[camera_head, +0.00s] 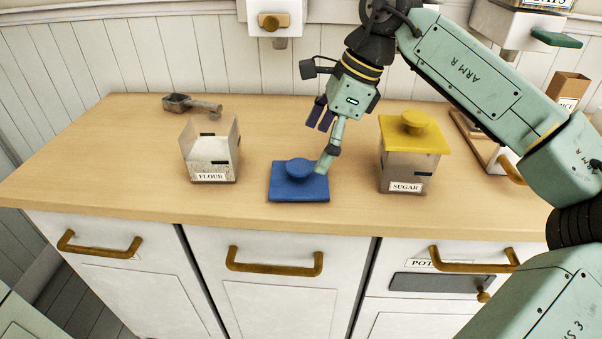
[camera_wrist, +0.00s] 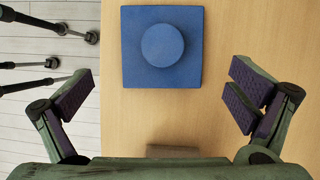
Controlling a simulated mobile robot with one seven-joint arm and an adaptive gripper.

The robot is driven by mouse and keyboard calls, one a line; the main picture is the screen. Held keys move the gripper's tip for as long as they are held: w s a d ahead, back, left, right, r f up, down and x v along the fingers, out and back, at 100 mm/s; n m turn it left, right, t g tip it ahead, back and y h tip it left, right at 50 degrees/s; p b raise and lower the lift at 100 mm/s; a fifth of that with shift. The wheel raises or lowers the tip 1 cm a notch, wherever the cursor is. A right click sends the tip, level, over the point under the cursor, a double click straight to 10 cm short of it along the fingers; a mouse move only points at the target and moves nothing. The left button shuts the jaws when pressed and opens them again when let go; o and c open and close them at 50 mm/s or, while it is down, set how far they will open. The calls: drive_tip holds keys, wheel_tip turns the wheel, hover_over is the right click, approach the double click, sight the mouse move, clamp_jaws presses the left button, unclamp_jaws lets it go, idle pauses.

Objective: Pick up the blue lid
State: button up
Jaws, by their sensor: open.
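The blue lid (camera_head: 292,186) is a flat square with a round knob on top. It lies flat on the wooden counter between the flour and sugar containers. In the wrist view the lid (camera_wrist: 130,72) shows at the upper middle, with its knob seen from above. My gripper (camera_head: 322,140) hangs above the counter at the lid, with one finger reaching down in front of the lid's right part. In the wrist view my gripper's fingers (camera_wrist: 160,105) are spread wide, one on each side and below the lid in the picture.
An open flour container (camera_head: 210,158) stands to the left. A sugar container (camera_head: 405,165) with a yellow lid (camera_head: 414,131) stands close on the right. A metal scoop (camera_head: 190,105) lies at the back left. The wooden counter (camera_head: 110,160) is clear at far left.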

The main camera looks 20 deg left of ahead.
sight(305, 166)
drive_tip(key=shift+a+p+x, duration=0.2)
drive_tip(key=shift+p+x, duration=0.85)
drive_tip(key=shift+x, duration=2.45)
drive_tip(key=shift+w+r, duration=0.1)
drive_tip(key=shift+c, duration=0.5)
drive_tip(key=c, duration=1)
